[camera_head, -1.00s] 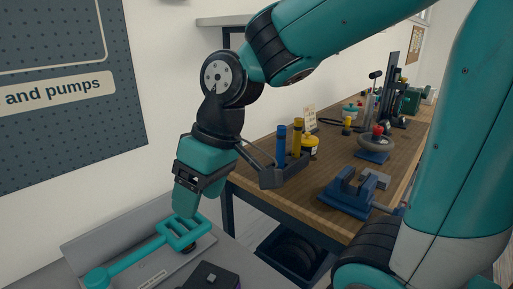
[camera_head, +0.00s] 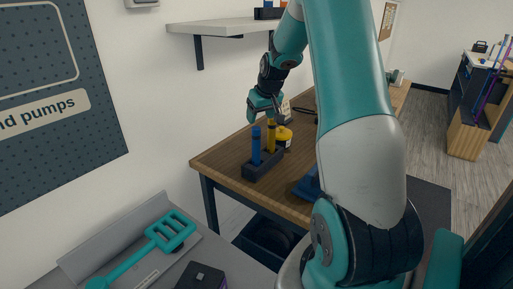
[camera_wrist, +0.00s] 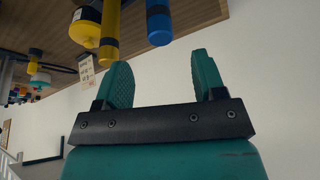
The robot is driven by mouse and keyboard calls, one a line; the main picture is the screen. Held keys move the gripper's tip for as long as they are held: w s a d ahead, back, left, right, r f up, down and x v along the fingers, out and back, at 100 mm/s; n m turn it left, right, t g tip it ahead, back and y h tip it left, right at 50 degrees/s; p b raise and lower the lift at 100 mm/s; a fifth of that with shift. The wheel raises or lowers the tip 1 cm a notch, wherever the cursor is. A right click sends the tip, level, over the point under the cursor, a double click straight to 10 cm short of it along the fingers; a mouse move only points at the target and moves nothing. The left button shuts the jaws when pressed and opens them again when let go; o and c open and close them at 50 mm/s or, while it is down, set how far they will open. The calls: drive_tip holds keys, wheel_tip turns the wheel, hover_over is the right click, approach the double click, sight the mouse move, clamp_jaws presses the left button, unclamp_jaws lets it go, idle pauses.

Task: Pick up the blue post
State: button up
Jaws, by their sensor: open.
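The blue post (camera_head: 256,146) stands upright in a dark holder (camera_head: 262,170) near the left end of the wooden workbench. A yellow post (camera_head: 270,136) stands beside it in the same holder. My gripper (camera_head: 264,110) is above the posts in the head view, open and empty. In the wrist view, the open gripper (camera_wrist: 160,83) points toward the bench, with the blue post (camera_wrist: 159,24) just beyond the gap between its fingers. The yellow post (camera_wrist: 110,32) lies beyond the left finger. Neither post appears to be held.
A yellow round container (camera_head: 284,136) sits behind the posts. A blue vise-like block (camera_head: 307,186) is on the bench to the right, partly hidden by my arm. A grey shelf (camera_head: 222,27) juts from the wall above. A teal tool (camera_head: 171,230) lies on the grey surface in front.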

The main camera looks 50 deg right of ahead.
sight(256, 128)
drive_tip(key=shift+p+x, duration=1.75)
drive_tip(key=shift+x, duration=2.75)
clamp_jaws()
